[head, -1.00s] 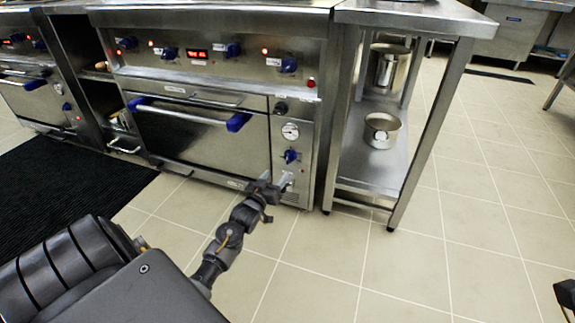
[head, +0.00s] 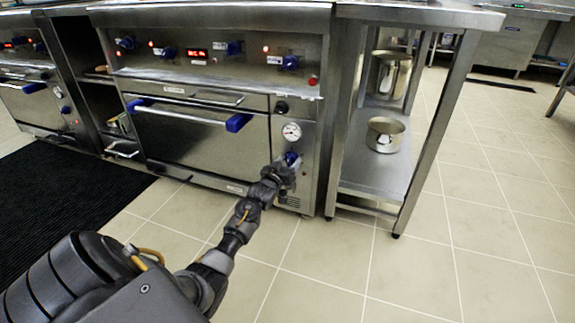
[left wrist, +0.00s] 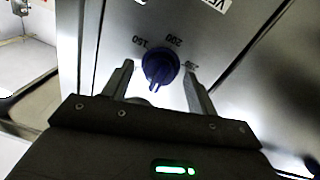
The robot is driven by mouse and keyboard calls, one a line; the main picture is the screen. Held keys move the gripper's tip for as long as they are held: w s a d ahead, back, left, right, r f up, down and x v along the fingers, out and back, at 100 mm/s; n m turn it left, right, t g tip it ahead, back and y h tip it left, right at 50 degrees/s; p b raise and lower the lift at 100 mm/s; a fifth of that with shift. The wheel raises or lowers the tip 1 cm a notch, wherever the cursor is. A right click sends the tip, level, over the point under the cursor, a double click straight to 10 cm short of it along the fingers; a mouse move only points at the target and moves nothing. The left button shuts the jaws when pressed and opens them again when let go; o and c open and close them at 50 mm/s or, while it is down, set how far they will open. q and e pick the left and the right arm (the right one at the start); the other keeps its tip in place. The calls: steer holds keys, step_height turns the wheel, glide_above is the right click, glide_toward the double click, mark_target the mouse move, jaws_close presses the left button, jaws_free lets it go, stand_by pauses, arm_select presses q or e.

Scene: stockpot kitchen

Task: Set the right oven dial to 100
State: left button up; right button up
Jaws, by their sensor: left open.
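The blue right oven dial (head: 293,158) is on the panel right of the oven door, below a round white gauge (head: 291,132). In the left wrist view the dial (left wrist: 160,68) sits between the two fingers, with the markings 150, 200 and a partly hidden number around it. My left gripper (head: 288,168) is in front of the dial and partly covers it in the head view. In the left wrist view my left gripper (left wrist: 160,70) is open, with a finger on each side of the dial and visible gaps. My right gripper is not in view.
The oven door's handle (head: 185,113) has blue ends and lies left of the dial. A steel table's leg (head: 436,130) and lower shelf (head: 375,175) with pots stand to the right. The tiled floor (head: 400,265) in front is clear.

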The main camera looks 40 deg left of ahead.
arm_select(q)
steer(key=shift+c, duration=0.5)
steer(key=c, duration=0.9)
steer(key=shift+r+p, duration=0.1)
steer(key=shift+p, duration=0.2)
